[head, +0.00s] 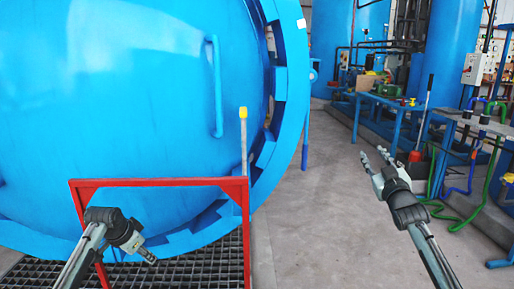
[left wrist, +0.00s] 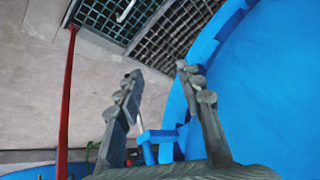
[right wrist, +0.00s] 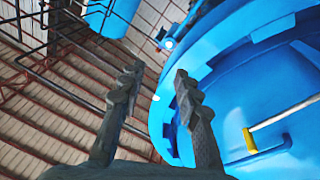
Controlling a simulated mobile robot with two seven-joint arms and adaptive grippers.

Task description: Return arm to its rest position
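My right gripper (head: 374,156) is raised over the floor right of the blue autoclave in the head view, with its fingers apart and nothing between them. In the right wrist view its two fingers (right wrist: 158,73) are also apart, pointing toward the ceiling and the autoclave. My left gripper (head: 147,256) is low at the front of the autoclave, by the red frame, seen nearly edge-on. In the left wrist view its fingers (left wrist: 158,72) are apart and empty. The large blue autoclave (head: 110,110) has a door handle (head: 216,88) and a toothed rim. Neither gripper appears to touch anything.
A red rail frame (head: 160,182) stands before the autoclave over a dark floor grating (head: 205,265). A yellow-tipped lever (head: 243,113) rises beside it. Blue benches with hoses (head: 480,125) stand at the right. The grey floor (head: 315,205) between is clear.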

